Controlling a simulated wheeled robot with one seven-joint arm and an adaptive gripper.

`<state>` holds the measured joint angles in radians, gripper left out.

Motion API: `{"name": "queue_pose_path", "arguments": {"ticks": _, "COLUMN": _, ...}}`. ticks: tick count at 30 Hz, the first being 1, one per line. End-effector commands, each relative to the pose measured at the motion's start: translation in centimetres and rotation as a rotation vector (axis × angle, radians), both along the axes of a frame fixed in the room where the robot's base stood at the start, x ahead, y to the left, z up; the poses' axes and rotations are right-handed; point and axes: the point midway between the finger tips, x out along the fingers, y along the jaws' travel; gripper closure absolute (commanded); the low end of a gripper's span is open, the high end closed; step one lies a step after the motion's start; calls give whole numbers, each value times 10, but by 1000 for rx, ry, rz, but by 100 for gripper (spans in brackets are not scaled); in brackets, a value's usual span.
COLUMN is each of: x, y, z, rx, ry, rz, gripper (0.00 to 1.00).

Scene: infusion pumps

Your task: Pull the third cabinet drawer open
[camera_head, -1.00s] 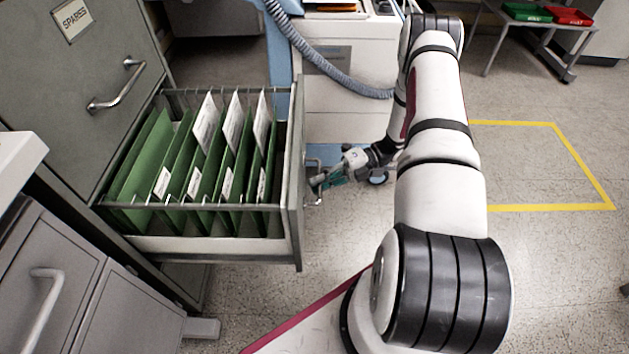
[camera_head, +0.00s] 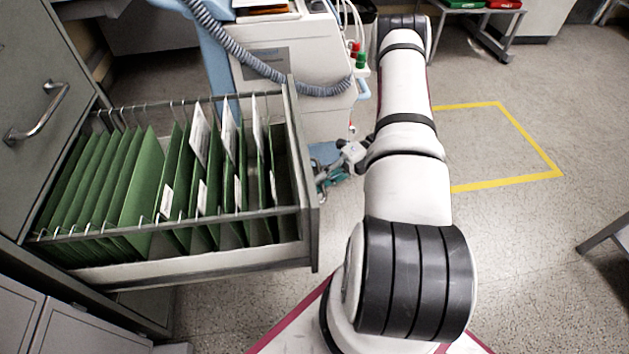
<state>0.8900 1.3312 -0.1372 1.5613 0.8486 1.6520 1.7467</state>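The open drawer (camera_head: 170,268) of the grey cabinet stands far out, with green hanging folders (camera_head: 150,190) and white labels inside. Its front panel (camera_head: 302,180) faces right. My gripper (camera_head: 322,182) is at the outer side of this panel, low and small in view, and appears closed on the drawer's handle. The handle is mostly hidden by the panel and the fingers.
A closed drawer with a metal handle (camera_head: 38,115) is above the open one. A white cart (camera_head: 305,60) with a grey hose stands just behind the open drawer. A yellow floor outline (camera_head: 500,104) lies right of my arm, with bare floor around it.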

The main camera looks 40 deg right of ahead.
Motion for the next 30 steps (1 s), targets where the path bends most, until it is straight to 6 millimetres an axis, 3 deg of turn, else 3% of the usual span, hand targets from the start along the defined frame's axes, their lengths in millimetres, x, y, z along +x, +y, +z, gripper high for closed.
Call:
{"name": "queue_pose_path", "arguments": {"ticks": 12, "x": -1, "y": -3, "z": -1, "rx": -4, "ry": 1, "rz": -3, "gripper": 100}}
{"name": "queue_pose_path", "arguments": {"ticks": 13, "x": -1, "y": -3, "z": -1, "rx": -4, "ry": 0, "rz": -3, "gripper": 84}}
{"name": "queue_pose_path", "arguments": {"ticks": 15, "x": -1, "y": -2, "z": 0, "rx": -3, "ry": 0, "rz": -2, "gripper": 70}}
{"name": "queue_pose_path", "arguments": {"ticks": 25, "x": -1, "y": -3, "z": 0, "rx": -1, "ry": 0, "rz": -1, "gripper": 70}}
{"name": "queue_pose_path", "arguments": {"ticks": 30, "x": -4, "y": -18, "z": 2, "rx": -2, "ry": 0, "rz": -3, "gripper": 70}}
